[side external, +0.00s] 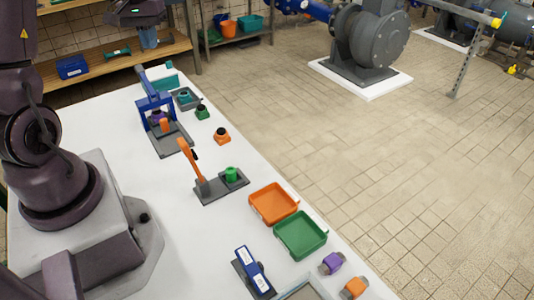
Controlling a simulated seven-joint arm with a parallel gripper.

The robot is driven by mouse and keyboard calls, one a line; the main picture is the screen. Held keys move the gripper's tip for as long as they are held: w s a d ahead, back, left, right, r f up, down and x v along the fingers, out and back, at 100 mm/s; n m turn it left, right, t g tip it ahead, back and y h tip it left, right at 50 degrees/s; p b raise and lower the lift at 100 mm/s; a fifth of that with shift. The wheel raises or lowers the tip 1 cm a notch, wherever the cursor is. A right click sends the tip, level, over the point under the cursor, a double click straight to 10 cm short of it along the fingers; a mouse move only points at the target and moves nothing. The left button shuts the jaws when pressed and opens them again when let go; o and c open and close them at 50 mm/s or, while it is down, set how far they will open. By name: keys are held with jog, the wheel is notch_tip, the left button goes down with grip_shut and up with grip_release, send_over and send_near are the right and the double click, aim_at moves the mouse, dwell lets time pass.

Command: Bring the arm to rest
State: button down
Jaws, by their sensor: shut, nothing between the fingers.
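My arm rises from its base at the left and leaves the top of the side view. My gripper (151,44) hangs at the top left, small in the picture, seen against the wooden shelf behind the far end of the white table (120,150). It is shut and holds nothing. It is apart from the parts on the table. A blue press frame (152,107) with a purple part in it stands at the table's far end. A lever fixture with an orange handle (188,155) and a green part (231,174) stands mid-table.
Small green (202,113) and orange (221,136) parts stand near the right edge. Nearer are an orange tray (256,207), a green tray (284,243), a blue device (251,268), a purple part (331,263) and an orange part (353,288).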

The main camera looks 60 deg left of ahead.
jog(key=s+d+r+m+t, duration=0.1)
jog(key=s+d+r+m, duration=0.1)
jog(key=d, duration=0.8)
jog(key=s+d+r+m+t, duration=0.2)
jog(key=d+r+m, duration=0.2)
jog(key=d, duration=0.5)
jog(key=s+d+r+m+t, duration=0.2)
jog(key=d+r+m, duration=0.1)
jog(key=d, duration=0.7)
jog(key=shift+s+d+r+m, duration=0.2)
jog(key=shift+d+r+m, duration=0.15)
jog(key=shift+m, duration=0.25)
